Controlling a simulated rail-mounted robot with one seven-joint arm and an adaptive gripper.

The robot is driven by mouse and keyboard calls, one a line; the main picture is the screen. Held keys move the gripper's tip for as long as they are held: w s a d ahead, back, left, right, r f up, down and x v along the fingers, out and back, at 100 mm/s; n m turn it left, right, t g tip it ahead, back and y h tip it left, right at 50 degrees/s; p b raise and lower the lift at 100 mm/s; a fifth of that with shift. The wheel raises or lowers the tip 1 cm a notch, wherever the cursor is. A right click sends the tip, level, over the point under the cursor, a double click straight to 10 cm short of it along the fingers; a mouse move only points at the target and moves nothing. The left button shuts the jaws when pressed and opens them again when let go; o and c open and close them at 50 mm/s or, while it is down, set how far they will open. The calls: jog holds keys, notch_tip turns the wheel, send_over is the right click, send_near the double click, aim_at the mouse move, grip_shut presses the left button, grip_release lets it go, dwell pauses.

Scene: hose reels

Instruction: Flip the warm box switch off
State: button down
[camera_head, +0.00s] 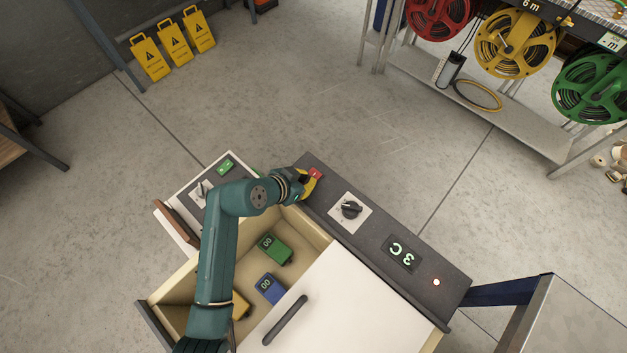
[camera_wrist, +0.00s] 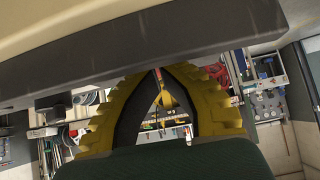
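The box (camera_head: 340,300) has a cream body, a white cover and a dark control panel (camera_head: 385,228). A red switch (camera_head: 315,174) sits at the panel's upper-left end, partly hidden by my gripper. The panel also bears a black knob (camera_head: 350,208) on a white plate, a lit display (camera_head: 401,254) and a small glowing light (camera_head: 436,282). My gripper (camera_head: 314,183) is at the red switch; contact cannot be told. In the wrist view, the yellow fingers (camera_wrist: 160,72) converge at their tips, with nothing clearly held. The box's dark edge (camera_wrist: 150,58) crosses above them.
An open compartment holds a green block (camera_head: 275,250), a blue block (camera_head: 270,288) and a partly hidden yellow one (camera_head: 240,306). A smaller unit with a green display (camera_head: 225,167) stands left. A metal table (camera_head: 575,320) is lower right. Hose reels (camera_head: 515,45) stand behind.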

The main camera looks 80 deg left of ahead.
jog(key=shift+s+d, duration=0.1)
jog(key=shift+p, duration=0.3)
jog(key=shift+a, duration=0.2)
jog(key=shift+w+a+r+p, duration=0.3)
jog(key=shift+w, duration=0.35)
jog(key=shift+r+p, duration=0.3)
jog(key=r+p, duration=0.5)
jog(key=shift+s+d, duration=0.15)
jog(key=shift+s, duration=0.05)
jog(key=s+d+r, duration=0.4)
jog(key=s, duration=0.2)
jog(key=shift+s+r+p, duration=0.25)
jog(key=shift+s+p, duration=0.15)
jog(key=shift+d, duration=0.1)
